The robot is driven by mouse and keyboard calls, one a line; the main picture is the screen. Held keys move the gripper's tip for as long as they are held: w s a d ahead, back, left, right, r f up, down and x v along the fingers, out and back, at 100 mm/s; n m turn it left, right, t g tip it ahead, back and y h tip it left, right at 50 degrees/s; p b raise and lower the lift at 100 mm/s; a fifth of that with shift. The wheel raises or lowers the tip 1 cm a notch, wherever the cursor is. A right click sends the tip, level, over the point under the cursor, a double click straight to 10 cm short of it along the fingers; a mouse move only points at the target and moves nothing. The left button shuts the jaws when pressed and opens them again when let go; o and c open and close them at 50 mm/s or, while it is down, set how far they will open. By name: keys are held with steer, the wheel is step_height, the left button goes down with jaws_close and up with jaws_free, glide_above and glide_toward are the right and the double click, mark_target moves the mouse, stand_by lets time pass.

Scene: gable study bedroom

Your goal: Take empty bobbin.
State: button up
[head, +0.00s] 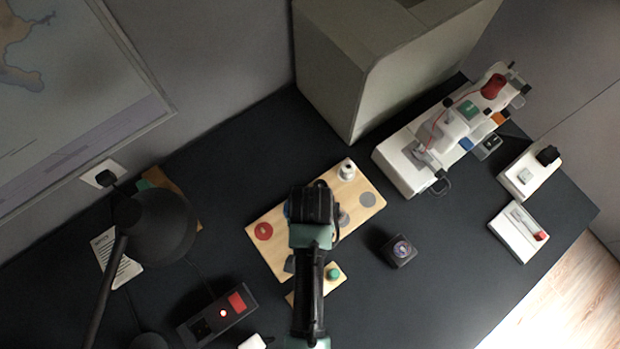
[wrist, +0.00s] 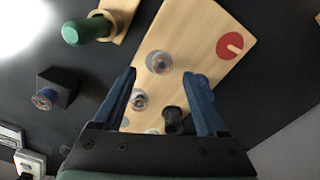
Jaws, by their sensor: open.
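A pale wooden board (head: 284,257) lies on the dark desk, partly hidden by my arm in the head view. Two small, round, clear-looking bobbins sit on it in the wrist view: one (wrist: 159,62) just beyond my fingertips, one (wrist: 138,99) beside the left finger. I cannot tell for sure which is empty. A dark upright peg-like piece (wrist: 172,118) stands nearer the right finger. My gripper (wrist: 163,82) is open above the board, with nothing held between its blue fingers. In the head view my gripper (head: 312,205) hides the board's middle.
The board has a red disc (head: 262,231) and a grey disc (head: 366,199). A dark block (head: 398,250) with a round top piece stands to its right. A green-topped piece (head: 332,273) is in front. A sewing machine (head: 405,165) stands behind right; a lamp (head: 158,225) is left.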

step_height(320, 180, down, 5)
steer(key=shift+w+a+r, duration=0.1)
steer(key=shift+w, duration=0.05)
steer(key=shift+c, duration=0.2)
jaws_close()
